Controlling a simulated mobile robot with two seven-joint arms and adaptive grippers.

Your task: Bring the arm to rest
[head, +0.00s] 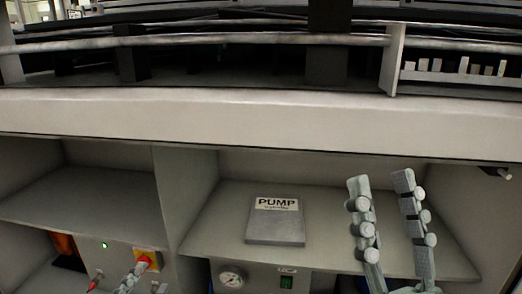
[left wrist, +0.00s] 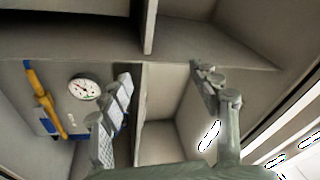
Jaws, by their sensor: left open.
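My left gripper (head: 142,272) shows only in part at the bottom left of the head view, in front of the lower shelf and close to a red and yellow switch (head: 148,260). In the left wrist view its two fingers (left wrist: 165,78) stand wide apart with nothing between them, so it is open and empty. My right gripper (head: 382,182) is at the lower right of the head view, fingers pointing up and apart, empty, in front of the open shelf bay.
A grey box with a PUMP label (head: 276,228) lies on the middle shelf. Below it are a gauge (head: 232,277) and a green switch (head: 287,282). A pale beam (head: 260,115) runs across above. The left wrist view shows a yellow pipe (left wrist: 42,92) beside a gauge (left wrist: 84,88).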

